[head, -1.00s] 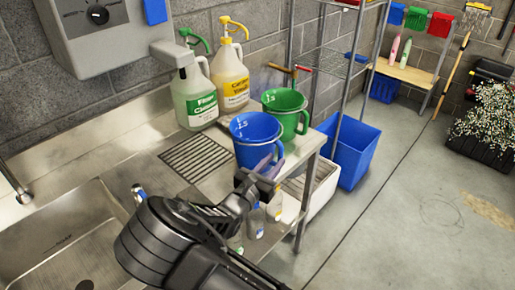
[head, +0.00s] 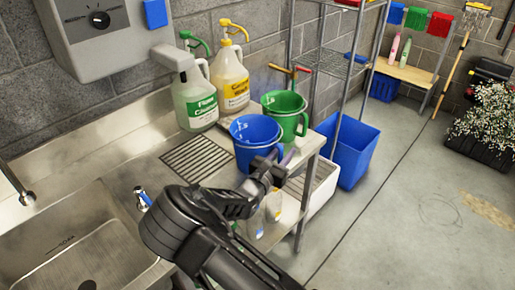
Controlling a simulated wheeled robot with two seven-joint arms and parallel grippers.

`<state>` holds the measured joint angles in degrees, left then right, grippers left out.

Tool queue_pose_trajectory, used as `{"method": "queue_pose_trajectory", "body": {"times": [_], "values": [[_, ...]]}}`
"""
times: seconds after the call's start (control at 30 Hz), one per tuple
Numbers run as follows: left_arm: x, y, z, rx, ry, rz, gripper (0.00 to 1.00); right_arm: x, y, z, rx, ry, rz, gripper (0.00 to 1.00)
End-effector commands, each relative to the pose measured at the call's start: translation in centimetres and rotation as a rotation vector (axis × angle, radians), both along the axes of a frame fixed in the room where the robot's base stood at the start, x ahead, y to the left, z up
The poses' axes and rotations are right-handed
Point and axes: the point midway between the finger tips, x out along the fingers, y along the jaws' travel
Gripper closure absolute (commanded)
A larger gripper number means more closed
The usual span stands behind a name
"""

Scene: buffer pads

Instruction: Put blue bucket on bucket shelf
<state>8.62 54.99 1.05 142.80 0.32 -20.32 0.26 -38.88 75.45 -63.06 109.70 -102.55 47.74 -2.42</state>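A blue bucket (head: 250,152), shaped like a measuring jug with white marks inside, stands on the steel counter to the right of the drain grid. My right gripper (head: 283,158) is at the bucket's near right side, by its handle. Its wrist hides part of the bucket's lower side. I cannot tell whether the fingers are around the handle or only beside it, nor whether they are shut. My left gripper is not in view. Which shelf is the bucket shelf is not clear; a wire rack (head: 335,64) stands behind the counter's right end.
A green jug (head: 290,122) stands right behind the blue bucket. Two large bottles, green-labelled (head: 195,105) and yellow-labelled (head: 233,82), stand by the wall. A blue bin (head: 352,152) is beyond the counter. A wooden shelf (head: 405,72) is farther back.

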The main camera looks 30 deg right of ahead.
Motion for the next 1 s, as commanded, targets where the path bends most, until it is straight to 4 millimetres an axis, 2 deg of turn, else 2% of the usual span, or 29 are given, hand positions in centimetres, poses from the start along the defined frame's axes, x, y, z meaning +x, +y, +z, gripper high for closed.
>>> {"method": "queue_pose_trajectory", "body": {"times": [0.6, 0.9, 1.0], "values": [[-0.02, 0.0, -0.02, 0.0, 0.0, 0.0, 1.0, 0.05, -0.07, -0.03, 0.0, -0.001, 0.0, 0.75], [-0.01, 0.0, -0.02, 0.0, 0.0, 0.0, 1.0, 0.04, -0.08, -0.02, 0.0, -0.001, 0.0, 0.99], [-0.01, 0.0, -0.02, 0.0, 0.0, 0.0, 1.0, 0.04, -0.08, -0.02, 0.0, -0.001, 0.0, 1.0]]}}
